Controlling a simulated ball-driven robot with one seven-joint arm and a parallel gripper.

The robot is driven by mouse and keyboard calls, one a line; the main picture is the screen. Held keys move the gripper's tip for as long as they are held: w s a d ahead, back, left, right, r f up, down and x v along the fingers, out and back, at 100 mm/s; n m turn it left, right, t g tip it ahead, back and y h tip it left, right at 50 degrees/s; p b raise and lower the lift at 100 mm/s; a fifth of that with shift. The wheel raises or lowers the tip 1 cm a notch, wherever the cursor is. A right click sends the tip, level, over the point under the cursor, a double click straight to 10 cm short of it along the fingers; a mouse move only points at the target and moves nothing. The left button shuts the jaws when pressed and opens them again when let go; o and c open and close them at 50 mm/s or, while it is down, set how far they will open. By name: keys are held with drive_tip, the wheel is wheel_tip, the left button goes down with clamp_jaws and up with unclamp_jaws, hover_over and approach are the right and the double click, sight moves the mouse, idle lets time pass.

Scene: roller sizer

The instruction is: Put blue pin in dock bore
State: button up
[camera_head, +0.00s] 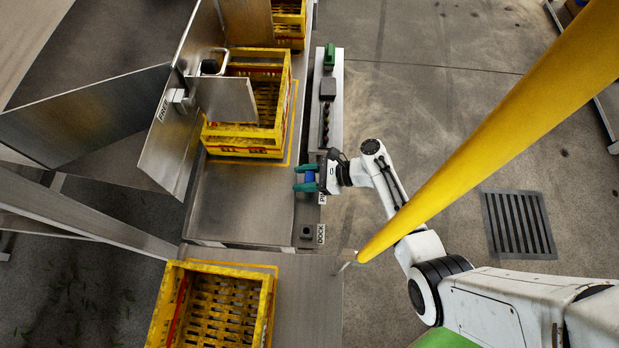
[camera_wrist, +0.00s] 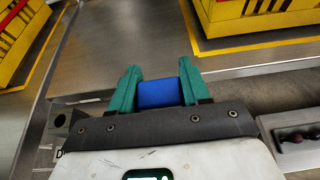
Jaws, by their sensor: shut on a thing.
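My gripper (camera_head: 306,178) has green fingers and is shut on the blue pin (camera_head: 309,177), above the narrow ledge beside the metal table. In the wrist view the blue pin (camera_wrist: 159,93) sits between the two fingers of my gripper (camera_wrist: 156,90); its far end is hidden. The dock (camera_head: 307,231) is a small grey block by the DOCK label, below my gripper in the head view and apart from the pin. In the wrist view the dock (camera_wrist: 61,121) is at the left with a dark round bore.
A yellow crate (camera_head: 285,95) stands on the table behind metal plates. Another yellow crate (camera_head: 268,310) is at the bottom. A tray (camera_head: 337,120) with dark items and a green block (camera_head: 330,55) is above my gripper. A yellow rail (camera_head: 500,120) crosses over the floor.

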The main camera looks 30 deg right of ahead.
drive_tip(key=shift+r+p, duration=0.6)
drive_tip(key=shift+r, duration=0.2)
drive_tip(key=s+d+r+p, duration=0.1)
drive_tip(key=s+r+p, duration=0.7)
drive_tip(key=s+r, duration=0.3)
drive_tip(key=s, duration=0.3)
drive_tip(key=shift+d+r+p, duration=0.2)
drive_tip(key=shift+p, duration=0.15)
